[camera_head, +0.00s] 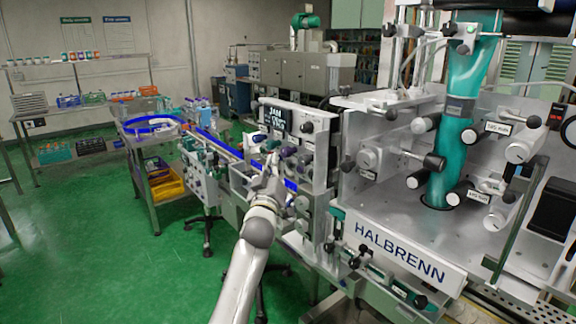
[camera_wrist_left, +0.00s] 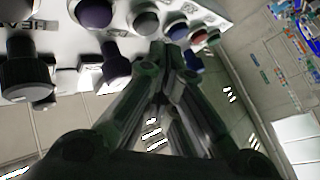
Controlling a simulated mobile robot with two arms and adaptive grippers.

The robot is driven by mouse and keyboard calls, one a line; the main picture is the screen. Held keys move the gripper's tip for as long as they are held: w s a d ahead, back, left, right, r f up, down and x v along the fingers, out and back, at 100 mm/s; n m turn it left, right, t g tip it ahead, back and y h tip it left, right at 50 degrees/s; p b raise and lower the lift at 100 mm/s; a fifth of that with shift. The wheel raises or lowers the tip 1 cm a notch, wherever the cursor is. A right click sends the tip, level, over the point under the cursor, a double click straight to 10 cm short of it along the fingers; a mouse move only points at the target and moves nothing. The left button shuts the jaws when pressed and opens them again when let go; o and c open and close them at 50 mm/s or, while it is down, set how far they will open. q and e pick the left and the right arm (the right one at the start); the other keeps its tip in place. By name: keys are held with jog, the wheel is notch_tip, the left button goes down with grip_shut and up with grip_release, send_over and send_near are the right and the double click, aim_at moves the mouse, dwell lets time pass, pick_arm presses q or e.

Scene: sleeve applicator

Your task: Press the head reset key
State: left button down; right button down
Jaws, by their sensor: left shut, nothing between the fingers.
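My left gripper (camera_head: 271,170) reaches from the bottom of the head view to the front of a grey control panel (camera_head: 321,149). In the left wrist view its dark fingers (camera_wrist_left: 163,55) come together, shut and empty. Their tips lie just under a row of round keys on the panel, close to a grey-green key (camera_wrist_left: 145,22) and a blue key (camera_wrist_left: 178,30). A red key (camera_wrist_left: 198,37) is to their right and a purple knob (camera_wrist_left: 94,12) to their left. I cannot read which is the head reset key, nor tell whether the tips touch one. My right gripper is out of view.
Black knobs (camera_wrist_left: 28,75) stick out on the left in the wrist view. The HALBRENN machine (camera_head: 400,250) with its teal film (camera_head: 457,130) fills the right. A conveyor (camera_head: 218,143) runs left. Green floor (camera_head: 120,270) is open at left.

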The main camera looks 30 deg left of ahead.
pick_arm(q)
jog(key=shift+w, duration=0.1)
dwell(0.4)
jog(key=shift+w+d, duration=0.2)
jog(key=shift+w, duration=0.15)
jog(key=shift+w+d+b, duration=0.15)
jog(key=shift+w+b, duration=0.25)
jog(key=shift+b, duration=0.3)
dwell(0.7)
jog(key=shift+r, duration=0.1)
jog(key=shift+s+a+p, duration=0.2)
jog(key=shift+s+p, duration=0.4)
jog(key=shift+s, duration=0.2)
